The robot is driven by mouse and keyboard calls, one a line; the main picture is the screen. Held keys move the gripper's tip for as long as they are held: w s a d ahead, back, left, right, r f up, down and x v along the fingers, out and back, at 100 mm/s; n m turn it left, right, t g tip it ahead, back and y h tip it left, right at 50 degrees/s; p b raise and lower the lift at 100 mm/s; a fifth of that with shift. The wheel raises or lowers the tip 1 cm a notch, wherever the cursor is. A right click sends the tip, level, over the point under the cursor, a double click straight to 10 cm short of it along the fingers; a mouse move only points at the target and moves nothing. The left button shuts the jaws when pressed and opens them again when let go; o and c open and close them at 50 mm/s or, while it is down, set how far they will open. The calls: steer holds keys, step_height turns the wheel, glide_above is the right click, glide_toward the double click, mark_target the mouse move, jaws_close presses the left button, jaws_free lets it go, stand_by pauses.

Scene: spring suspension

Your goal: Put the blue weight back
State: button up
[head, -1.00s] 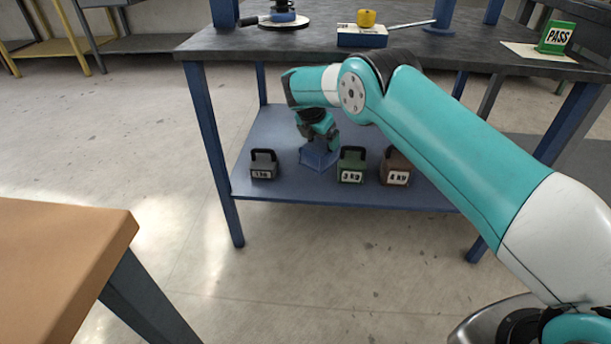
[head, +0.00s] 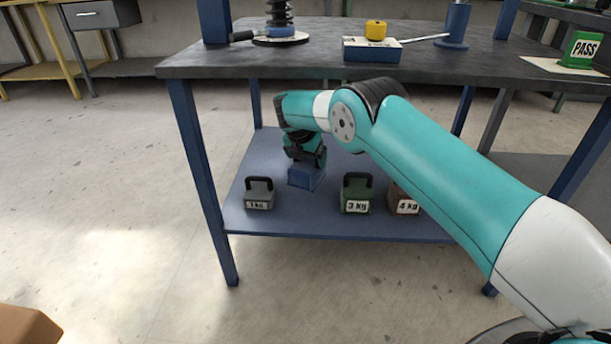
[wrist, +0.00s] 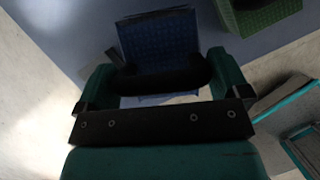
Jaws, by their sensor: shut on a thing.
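The blue weight (head: 306,178) is at the lower shelf of the workbench, between the grey 1 kg weight (head: 259,194) and the green 3 kg weight (head: 356,194), set a little farther back. My gripper (head: 308,160) is above it, shut on its dark handle. In the wrist view the blue weight (wrist: 160,50) shows between the fingers, its black handle across the jaws (wrist: 158,85). Whether its base touches the shelf (head: 330,225) I cannot tell.
A brown 4 kg weight (head: 404,203) stands right of the green one. Blue legs frame the shelf.

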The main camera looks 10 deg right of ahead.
mark_target(303, 168)
steer(key=shift+w+d+f+b, duration=0.1)
steer(key=shift+f+b, duration=1.75)
steer(key=shift+f, duration=2.35)
steer(key=shift+f, duration=0.1)
steer(key=o, duration=1.5)
steer(key=shift+f, duration=0.25)
steer(key=p+v, duration=0.3)
steer(key=v, duration=0.5)
steer(key=shift+f+p, duration=0.1)
steer(key=shift+p, duration=0.3)
